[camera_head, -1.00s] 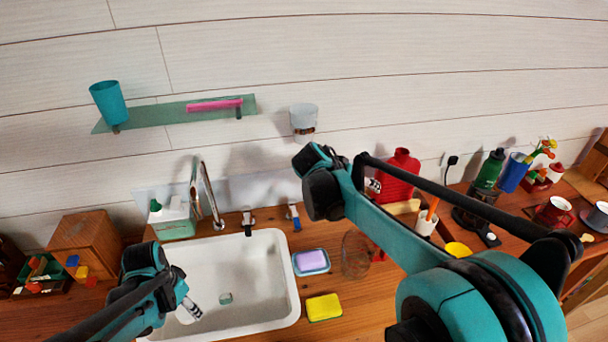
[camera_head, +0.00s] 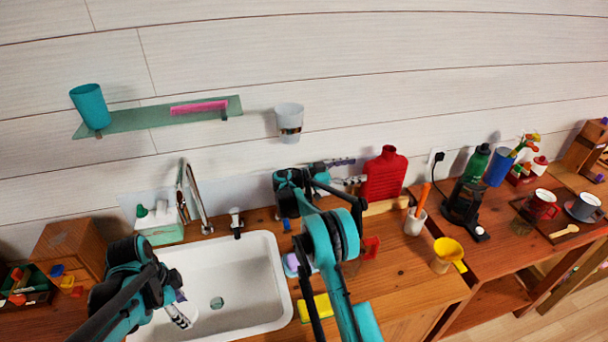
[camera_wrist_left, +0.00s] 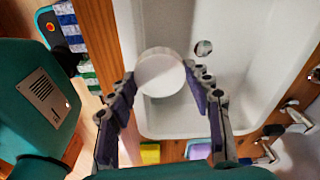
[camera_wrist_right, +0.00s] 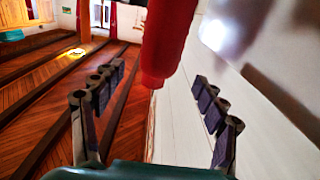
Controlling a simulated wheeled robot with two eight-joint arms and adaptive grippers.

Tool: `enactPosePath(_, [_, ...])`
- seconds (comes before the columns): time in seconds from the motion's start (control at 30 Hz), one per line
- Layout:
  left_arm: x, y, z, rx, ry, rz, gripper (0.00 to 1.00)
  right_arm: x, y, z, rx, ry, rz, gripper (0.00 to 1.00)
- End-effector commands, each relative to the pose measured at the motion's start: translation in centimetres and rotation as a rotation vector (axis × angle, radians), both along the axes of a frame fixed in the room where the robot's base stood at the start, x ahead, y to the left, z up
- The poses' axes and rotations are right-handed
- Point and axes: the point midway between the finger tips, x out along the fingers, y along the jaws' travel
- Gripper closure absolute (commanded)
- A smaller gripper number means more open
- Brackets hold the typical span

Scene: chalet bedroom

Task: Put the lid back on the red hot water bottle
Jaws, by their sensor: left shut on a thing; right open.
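The red hot water bottle (camera_head: 385,177) stands upright at the wall, right of the sink, its narrow neck on top. My right gripper (camera_head: 352,171) is open just left of it, fingers pointing at it. In the right wrist view, the bottle's red end (camera_wrist_right: 168,45) shows between the open, separated fingers (camera_wrist_right: 160,92). My left gripper (camera_head: 180,308) is over the sink's left side. In the left wrist view, a white round piece, apparently the lid (camera_wrist_left: 160,72), sits between its fingertips (camera_wrist_left: 160,85). In the head view the arm largely hides this piece.
The white sink (camera_head: 255,265) has a faucet (camera_head: 190,195) behind it. A yellow sponge (camera_head: 318,307) lies to its right. A glass shelf (camera_head: 150,118) hangs above.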

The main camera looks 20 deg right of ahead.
Motion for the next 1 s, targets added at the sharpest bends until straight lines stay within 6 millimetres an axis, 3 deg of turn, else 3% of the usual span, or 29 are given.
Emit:
enactPosePath(0.33, [0.0,0.0,-0.1,0.0,0.0,0.002,0.65,-0.1,-0.4,0.0,0.002,0.002,0.0,0.28])
enactPosePath(0.73, [0.0,0.0,-1.8,0.0,0.0,0.003,0.65,-0.7,-6.3,-0.1,0.003,0.003,0.0,0.28])
enactPosePath(1.0, [0.0,0.0,-1.7,0.0,0.0,0.003,0.65,-0.8,-6.8,0.1,0.003,0.003,0.002,0.28])
